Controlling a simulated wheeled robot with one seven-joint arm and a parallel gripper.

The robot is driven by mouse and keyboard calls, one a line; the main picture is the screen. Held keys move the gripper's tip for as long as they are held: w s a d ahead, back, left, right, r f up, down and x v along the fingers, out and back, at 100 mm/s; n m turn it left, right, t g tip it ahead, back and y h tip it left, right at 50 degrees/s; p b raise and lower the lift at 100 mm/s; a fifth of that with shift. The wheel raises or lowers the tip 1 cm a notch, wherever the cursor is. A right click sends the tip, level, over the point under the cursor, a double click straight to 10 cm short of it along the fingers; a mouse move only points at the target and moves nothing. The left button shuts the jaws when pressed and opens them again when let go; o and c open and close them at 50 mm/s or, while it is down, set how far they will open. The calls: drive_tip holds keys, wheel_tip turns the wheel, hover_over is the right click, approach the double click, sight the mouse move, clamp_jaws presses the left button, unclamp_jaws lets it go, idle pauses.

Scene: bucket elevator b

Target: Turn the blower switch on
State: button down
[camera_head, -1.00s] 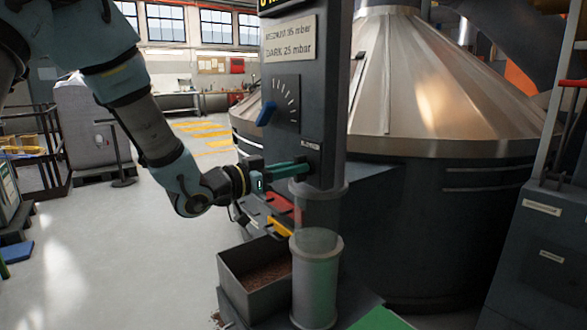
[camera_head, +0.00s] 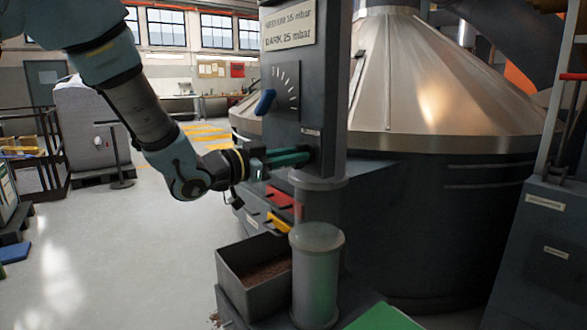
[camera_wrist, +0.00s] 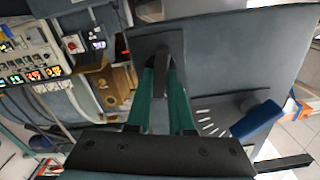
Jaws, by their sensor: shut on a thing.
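The blower switch (camera_wrist: 160,77) is a dark lever on a square plate, seen in the wrist view. My gripper (camera_wrist: 161,70) has its green fingers on either side of the lever and is shut on it. In the head view my gripper (camera_head: 307,156) reaches in from the left to the lower part of the grey control column (camera_head: 325,90), just under a small label (camera_head: 311,131). The fingers hide the switch there, so its position is hard to tell.
A blue-handled dial (camera_head: 265,102) sits on the column above my gripper; it shows beside the fingers in the wrist view (camera_wrist: 257,119). A bin of brown material (camera_head: 232,275) and a grey cylinder (camera_head: 315,280) stand below. Open floor lies left.

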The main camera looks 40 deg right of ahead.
drive_tip(key=shift+s+f+m+b, duration=0.1)
drive_tip(key=shift+f+m+b, duration=0.05)
drive_tip(key=shift+m+b, duration=2.75)
drive_tip(key=shift+s+f+m+b, duration=0.15)
drive_tip(key=shift+m+b, duration=1.9)
drive_tip(key=shift+b, duration=1.8)
drive_tip(key=shift+f+m+b, duration=0.15)
drive_tip(key=shift+m+b, duration=2.3)
drive_tip(key=shift+b, duration=0.9)
drive_tip(key=shift+r, duration=0.1)
drive_tip(key=c, duration=0.8)
unclamp_jaws()
